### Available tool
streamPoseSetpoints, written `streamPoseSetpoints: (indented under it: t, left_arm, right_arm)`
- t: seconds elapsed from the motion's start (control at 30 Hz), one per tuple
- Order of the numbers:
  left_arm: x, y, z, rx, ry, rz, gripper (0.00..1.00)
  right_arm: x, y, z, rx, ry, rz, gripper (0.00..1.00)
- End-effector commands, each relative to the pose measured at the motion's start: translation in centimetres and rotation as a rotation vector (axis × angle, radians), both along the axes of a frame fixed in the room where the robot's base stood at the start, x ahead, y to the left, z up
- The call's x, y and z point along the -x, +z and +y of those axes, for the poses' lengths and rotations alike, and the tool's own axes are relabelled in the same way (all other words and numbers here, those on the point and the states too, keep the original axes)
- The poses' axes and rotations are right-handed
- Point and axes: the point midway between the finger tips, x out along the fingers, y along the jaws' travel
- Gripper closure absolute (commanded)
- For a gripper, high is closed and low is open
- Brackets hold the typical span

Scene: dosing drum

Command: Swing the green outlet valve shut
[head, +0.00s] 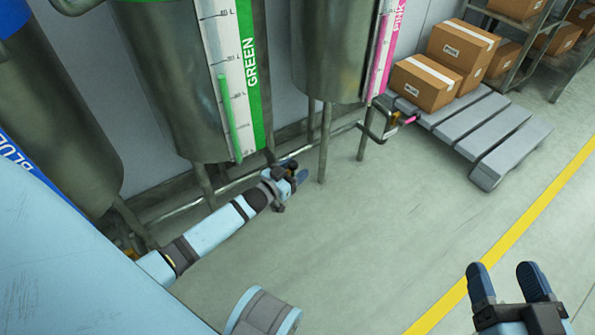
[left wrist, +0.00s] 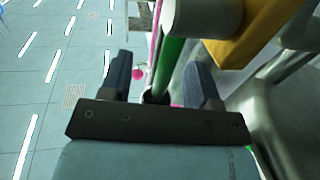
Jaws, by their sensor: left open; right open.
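The green drum (head: 175,70) stands at the upper left in the head view, with its GREEN scale strip (head: 247,60). Its outlet valve is hidden there behind my left gripper (head: 296,172), which is low beside the drum's legs. In the left wrist view a green valve handle (left wrist: 170,58) runs down between the two open fingers of my left gripper (left wrist: 160,82). I cannot tell whether either finger touches it. A brass-yellow valve body (left wrist: 255,38) is at the upper right. My right gripper (head: 508,279) is open and empty above bare floor at the lower right.
The pink drum (head: 330,45) stands to the right, its pink-handled valve (head: 402,120) sticking out low. A blue drum (head: 50,110) is at the left. A grey pallet (head: 490,135) with cardboard boxes (head: 424,82) lies behind. Floor in the middle is clear, with a yellow line (head: 520,230).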

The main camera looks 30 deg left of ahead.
Motion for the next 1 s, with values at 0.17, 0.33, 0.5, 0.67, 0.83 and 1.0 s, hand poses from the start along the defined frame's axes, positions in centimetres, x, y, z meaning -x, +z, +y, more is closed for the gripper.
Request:
streamPoseSetpoints:
  t: [0.17, 0.33, 0.5, 0.67, 0.83, 1.0]
  left_arm:
    - [-1.1, 0.0, -0.3, 0.001, 0.0, 0.0, 0.44]
    - [-1.2, 0.0, -0.3, 0.001, 0.0, 0.001, 0.44]
    - [-1.2, 0.0, -0.3, 0.001, 0.0, 0.001, 0.58]
    - [-1.2, 0.0, -0.3, 0.001, 0.0, 0.001, 0.94]
    - [-1.2, 0.1, -0.3, 0.0, 0.0, 0.002, 1.0]
    - [-0.8, 0.3, -0.3, -0.009, -0.001, 0.022, 1.0]
  right_arm:
    - [-0.3, 0.2, -0.1, 0.013, -0.001, -0.034, 0.3]
    - [-0.3, 0.3, -0.1, 0.014, -0.001, -0.039, 0.3]
    - [-0.3, 0.3, -0.1, 0.014, -0.001, -0.038, 0.3]
    - [-0.3, 0.2, -0.1, 0.016, -0.001, -0.036, 0.3]
    - [-0.3, 0.3, -0.1, 0.015, -0.001, -0.034, 0.3]
    - [-0.1, 1.0, 0.0, 0.005, 0.005, -0.011, 0.3]
